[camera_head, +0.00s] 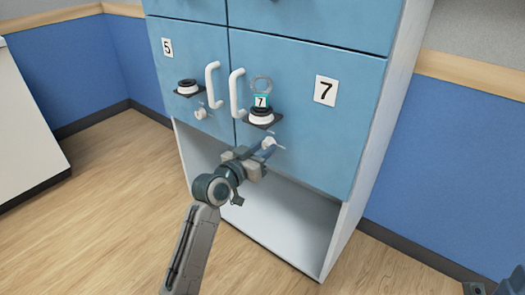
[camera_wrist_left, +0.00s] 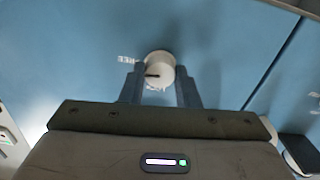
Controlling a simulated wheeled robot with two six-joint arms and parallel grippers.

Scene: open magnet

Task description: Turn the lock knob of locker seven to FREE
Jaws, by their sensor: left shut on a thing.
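Locker seven is the blue door (camera_head: 305,125) with a "7" plate (camera_head: 326,90). Its white round lock knob (camera_head: 269,143) is low on the door near the left edge. My left gripper (camera_head: 262,150) is shut on this knob. In the left wrist view the knob (camera_wrist_left: 160,66) sits between the two fingers of my left gripper (camera_wrist_left: 159,85). A dark mark on the knob's face points left, toward a small white label (camera_wrist_left: 127,59). Another small label just below the knob is partly hidden. Both labels are too small to read.
A white handle (camera_head: 236,93) and a small shelf with a black-and-white round item (camera_head: 261,116) and a teal "7" tag (camera_head: 261,101) are above the knob. Locker five (camera_head: 190,60) is to the left, with its own knob (camera_head: 201,113). An open white compartment (camera_head: 280,225) lies below.

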